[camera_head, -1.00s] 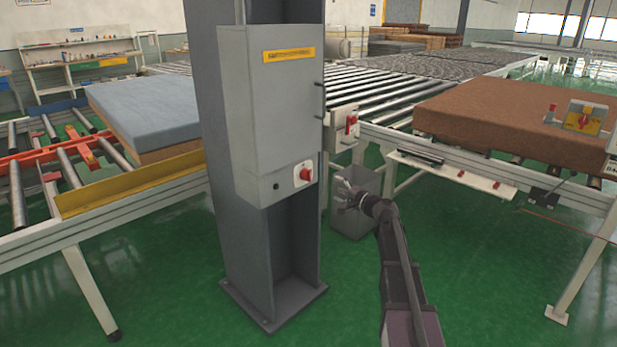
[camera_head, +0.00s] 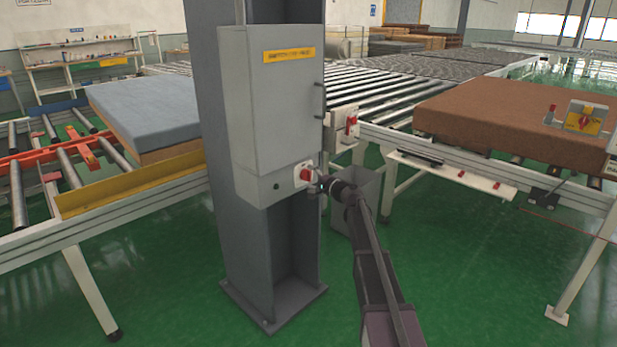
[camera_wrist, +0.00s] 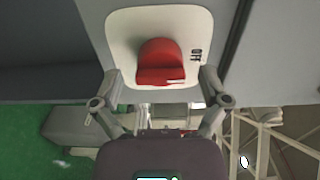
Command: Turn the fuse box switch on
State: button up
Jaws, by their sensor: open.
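The grey fuse box (camera_head: 270,110) is mounted on a steel column and has a yellow label. Its red rotary switch (camera_head: 305,174) sits on a white plate low on the front. In the wrist view the red knob (camera_wrist: 161,62) is large, on the white plate (camera_wrist: 125,30), with "OFF" printed to its right. My gripper (camera_wrist: 160,82) is open, with one finger on each side of the knob's lower part. I cannot tell whether the fingers touch it. In the head view my gripper (camera_head: 318,186) is right at the switch, small and partly unclear.
A grey bin (camera_head: 362,195) stands behind my arm. A roller conveyor with a brown mattress (camera_head: 520,115) is at the right, and a blue-topped mattress (camera_head: 145,110) lies on the left conveyor. Another red switch (camera_head: 350,124) is on the conveyor frame. Green floor is clear in front.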

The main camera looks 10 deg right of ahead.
jog(key=shift+w+a, duration=0.4)
jog(key=shift+w, duration=0.15)
jog(key=c, duration=1.1)
jog(key=shift+d, duration=0.15)
jog(key=shift+c, duration=0.2)
